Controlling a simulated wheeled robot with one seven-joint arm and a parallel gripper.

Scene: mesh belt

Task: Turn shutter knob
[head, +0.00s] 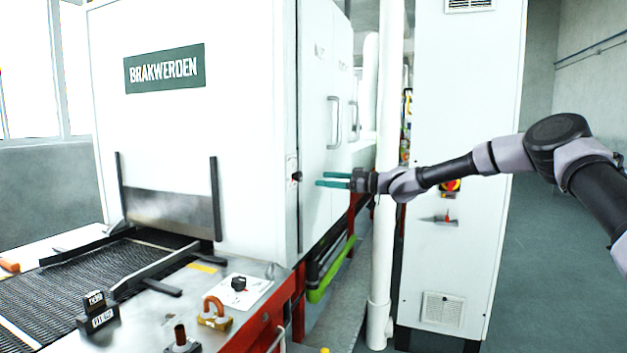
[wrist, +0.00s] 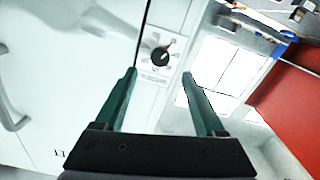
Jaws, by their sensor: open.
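A small black knob (head: 297,176) sits on the edge of the white machine, beside its side doors. In the wrist view the knob (wrist: 160,56) is round with a red mark, on a light plate with small markings. My gripper (head: 319,179) is open and empty, its teal fingers pointing left at the knob with a gap between. In the wrist view my gripper (wrist: 160,74) has its fingertips on either side of the knob's plate, with the knob just beyond. No contact shows. A metal shutter plate (head: 170,210) stands between two black posts over the belt.
A second black knob (head: 238,284) is on a white plate on the front bench, near an orange padlock (head: 213,308). The mesh belt (head: 90,272) runs under the shutter plate. A white cabinet (head: 465,120) and a white pipe (head: 384,250) stand behind my arm.

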